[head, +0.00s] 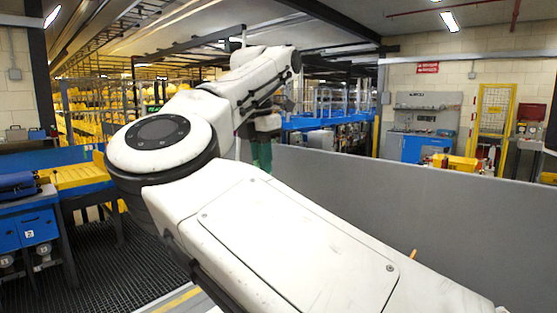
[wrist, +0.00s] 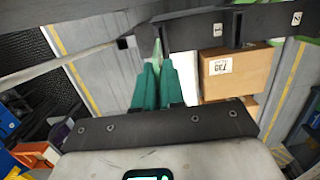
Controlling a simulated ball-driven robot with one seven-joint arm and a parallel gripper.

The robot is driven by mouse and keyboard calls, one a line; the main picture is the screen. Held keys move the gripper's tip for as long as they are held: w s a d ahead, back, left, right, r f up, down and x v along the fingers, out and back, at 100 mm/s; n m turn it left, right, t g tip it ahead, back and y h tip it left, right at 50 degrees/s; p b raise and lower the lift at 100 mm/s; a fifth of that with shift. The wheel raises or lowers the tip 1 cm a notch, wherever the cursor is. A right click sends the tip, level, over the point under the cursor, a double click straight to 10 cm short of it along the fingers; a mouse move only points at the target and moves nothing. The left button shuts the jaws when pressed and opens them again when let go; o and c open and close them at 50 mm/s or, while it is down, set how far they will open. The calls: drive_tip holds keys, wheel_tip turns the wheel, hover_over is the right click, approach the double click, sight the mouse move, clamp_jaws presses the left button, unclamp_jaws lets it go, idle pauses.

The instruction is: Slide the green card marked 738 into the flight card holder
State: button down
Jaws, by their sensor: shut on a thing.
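My gripper (wrist: 157,72) shows in the wrist view with its green fingers nearly together, shut on a thin pale green piece (wrist: 158,49), likely the green card. It is seen almost edge-on and its number cannot be read. Its tip is close to a dark bar (wrist: 205,32) with upright dividers and small white labels, likely the flight card holder. I cannot tell whether the card touches it. In the head view my gripper (head: 262,155) is small and partly behind my arm. The card and holder cannot be made out there.
A cardboard box (wrist: 232,72) with a white label lies beyond the dark bar. A grey panel (head: 440,220) runs along the right. A blue bench (head: 28,228) with a yellow tray (head: 78,176) stands at the left. Dark grating (head: 95,270) covers the floor there.

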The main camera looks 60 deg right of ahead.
drive_tip(key=shift+d+r+p, duration=0.1)
drive_tip(key=shift+p, duration=0.2)
drive_tip(key=shift+f+b, duration=1.75)
drive_tip(key=shift+f, duration=1.25)
drive_tip(key=shift+s+f+b, duration=0.1)
drive_tip(key=shift+f+b, duration=0.9)
drive_tip(key=shift+f, duration=1.5)
drive_tip(key=c, duration=1.7)
unclamp_jaws()
drive_tip(key=o, duration=0.6)
drive_tip(key=shift+c, duration=0.2)
drive_tip(key=shift+r, duration=0.1)
drive_tip(key=r, duration=0.3)
drive_tip(key=a+r, duration=0.1)
drive_tip(key=r, duration=0.6)
drive_tip(key=shift+w+a+r+b, duration=0.15)
drive_tip(key=shift+w+r+b, duration=0.1)
drive_tip(key=shift+b, duration=0.15)
